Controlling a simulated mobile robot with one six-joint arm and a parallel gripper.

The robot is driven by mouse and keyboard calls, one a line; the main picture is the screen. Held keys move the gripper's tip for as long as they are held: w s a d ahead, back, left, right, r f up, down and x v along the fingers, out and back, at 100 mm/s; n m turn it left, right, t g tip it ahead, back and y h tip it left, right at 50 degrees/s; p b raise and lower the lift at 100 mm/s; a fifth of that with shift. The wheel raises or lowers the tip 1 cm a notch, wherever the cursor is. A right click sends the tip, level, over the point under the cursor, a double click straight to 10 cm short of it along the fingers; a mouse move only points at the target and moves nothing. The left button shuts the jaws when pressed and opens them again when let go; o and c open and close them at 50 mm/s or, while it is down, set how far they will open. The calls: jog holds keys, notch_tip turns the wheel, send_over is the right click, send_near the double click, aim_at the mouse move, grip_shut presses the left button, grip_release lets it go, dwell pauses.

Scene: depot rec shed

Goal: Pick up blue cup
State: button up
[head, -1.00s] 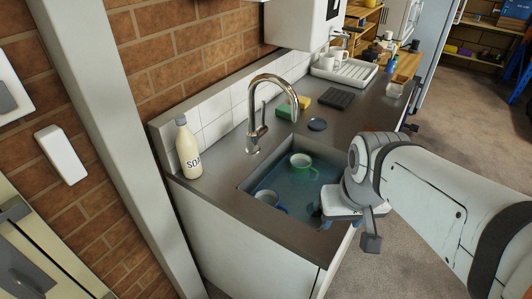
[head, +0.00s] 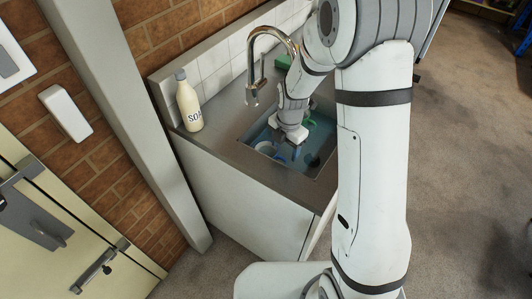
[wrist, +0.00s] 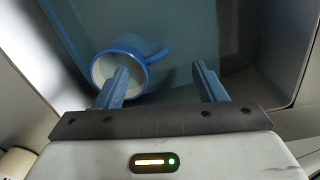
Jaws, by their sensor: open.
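The blue cup (wrist: 104,67) lies tilted in the sink, its white inside facing the camera in the wrist view. Its handle points right, between my two fingers. In the head view the cup (head: 266,148) shows just left of my gripper (head: 291,151), which reaches down into the sink. In the wrist view my gripper (wrist: 160,72) is open. The left finger overlaps the cup's right side in the picture, and the right finger stands clear of the handle. I cannot tell whether the left finger touches the cup.
The sink basin (head: 243,146) holds water, and its walls are close around my gripper. A curved metal tap (head: 252,68) rises behind it. A soap bottle (head: 189,103) stands on the counter to the left.

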jog(key=shift+w+a+f+n, duration=0.15)
jog(key=shift+a+f+n, duration=0.05)
jog(key=shift+f+n, duration=0.25)
jog(key=shift+w+a+f+n, duration=0.1)
jog(key=shift+a+f+n, duration=0.05)
jog(key=shift+f+n, duration=0.25)
jog(key=shift+f, duration=0.35)
jog(key=shift+w+f+p, duration=0.15)
jog(key=shift+f+p, duration=0.35)
jog(key=shift+f, duration=1.35)
jog(key=shift+w+f+p, duration=0.1)
jog(key=shift+f+p, duration=0.35)
jog(key=shift+f, duration=1.35)
jog(key=shift+c, duration=0.2)
grip_shut()
